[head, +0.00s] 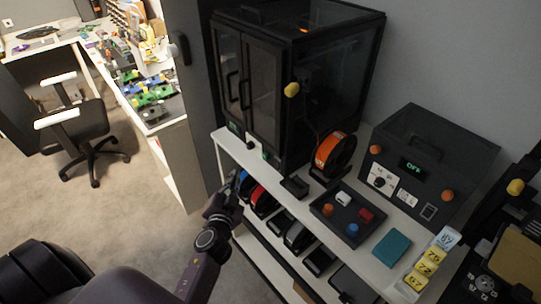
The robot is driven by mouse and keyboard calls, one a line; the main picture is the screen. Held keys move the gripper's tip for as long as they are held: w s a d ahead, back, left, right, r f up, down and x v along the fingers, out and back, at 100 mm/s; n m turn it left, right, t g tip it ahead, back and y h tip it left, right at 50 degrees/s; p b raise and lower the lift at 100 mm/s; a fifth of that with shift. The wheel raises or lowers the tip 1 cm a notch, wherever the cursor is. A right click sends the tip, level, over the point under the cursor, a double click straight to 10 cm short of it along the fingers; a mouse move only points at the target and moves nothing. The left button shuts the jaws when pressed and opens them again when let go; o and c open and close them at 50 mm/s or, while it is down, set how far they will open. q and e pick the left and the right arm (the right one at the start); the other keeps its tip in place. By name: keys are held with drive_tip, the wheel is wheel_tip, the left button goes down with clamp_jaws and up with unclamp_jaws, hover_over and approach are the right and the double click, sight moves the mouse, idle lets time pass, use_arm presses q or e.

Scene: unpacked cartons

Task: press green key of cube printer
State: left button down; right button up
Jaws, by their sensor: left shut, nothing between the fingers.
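The cube printer (300,75) is a black boxy enclosure with dark clear panels, standing on the left end of the white shelf unit. Its doors with two dark handles face left. Small green spots show low on its front edge, one near the left corner (234,127) and one further right (265,154); which one is the green key is too small to tell. My left gripper (240,180) is shut and empty. It is in front of the shelf, below and apart from the printer's lower front edge. My right gripper is out of view.
An orange spool (334,153), a tray with coloured knobs (348,214), a teal box (392,248) and a dark control box (418,165) with a green display occupy the shelf top. Carpet is free at left, near an office chair (75,125).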

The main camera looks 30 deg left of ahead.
sight(266, 156)
use_arm(q)
drive_tip(key=shift+w+d+r+b, duration=0.15)
drive_tip(key=shift+w+d, duration=0.35)
drive_tip(key=shift+w, duration=0.85)
drive_tip(key=shift+w+d+f+b, duration=0.1)
drive_tip(key=shift+w+d+b, duration=0.35)
drive_tip(key=shift+w, duration=0.95)
drive_tip(key=shift+w+d+r+b, duration=0.1)
drive_tip(key=shift+w+d, duration=0.5)
drive_tip(key=shift+w, duration=0.75)
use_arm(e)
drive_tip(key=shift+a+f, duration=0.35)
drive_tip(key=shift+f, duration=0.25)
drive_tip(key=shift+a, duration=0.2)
use_arm(q)
drive_tip(key=shift+w+d, duration=0.1)
drive_tip(key=shift+w, duration=0.05)
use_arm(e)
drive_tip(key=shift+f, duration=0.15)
use_arm(q)
drive_tip(key=shift+w, duration=0.25)
